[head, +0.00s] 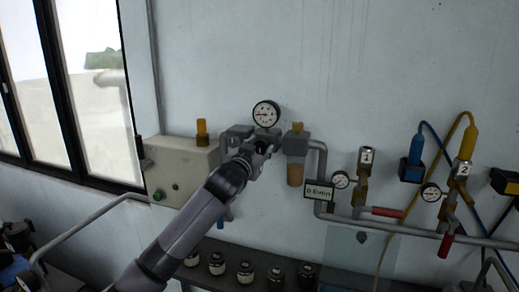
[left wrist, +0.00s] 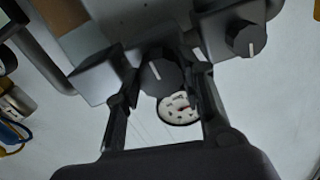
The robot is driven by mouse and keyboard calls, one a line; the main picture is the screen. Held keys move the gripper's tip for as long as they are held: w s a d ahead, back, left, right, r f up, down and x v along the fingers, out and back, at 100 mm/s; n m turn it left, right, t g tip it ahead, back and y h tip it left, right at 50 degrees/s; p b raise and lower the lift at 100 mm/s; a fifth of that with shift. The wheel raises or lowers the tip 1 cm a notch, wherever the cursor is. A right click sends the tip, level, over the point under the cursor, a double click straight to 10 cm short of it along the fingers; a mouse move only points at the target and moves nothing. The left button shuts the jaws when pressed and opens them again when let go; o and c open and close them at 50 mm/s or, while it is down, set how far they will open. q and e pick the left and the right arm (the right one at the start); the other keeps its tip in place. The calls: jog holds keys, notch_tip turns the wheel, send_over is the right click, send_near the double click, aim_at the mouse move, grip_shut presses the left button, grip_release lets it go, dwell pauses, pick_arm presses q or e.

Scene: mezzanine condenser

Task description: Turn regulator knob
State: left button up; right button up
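The regulator knob (left wrist: 158,77) is dark and round with a white pointer line. In the left wrist view it sits between the two fingers of my left gripper (left wrist: 163,98). The fingers stand apart with some gap visible beside the knob; contact is not clear. In the head view my left gripper (head: 262,146) is at the regulator, just below the round white gauge (head: 266,113), and hides the knob. The gauge also shows behind the fingers in the left wrist view (left wrist: 180,108), with a red mark. My right gripper is not in view.
Another dark knob (left wrist: 246,39) is close by on a grey block. A filter with an orange bowl (head: 295,175) and a small sign (head: 318,192) are right of the gripper. A beige box (head: 180,170) is on the left. Pipes and valves run along the wall right.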

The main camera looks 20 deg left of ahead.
pick_arm(q)
jog(key=c, duration=0.6)
jog(key=shift+r+m+p, duration=0.15)
jog(key=shift+m+p, duration=0.25)
jog(key=shift+m, duration=0.8)
jog(key=o, duration=1.1)
jog(key=shift+o, duration=0.2)
jog(key=shift+s, duration=0.1)
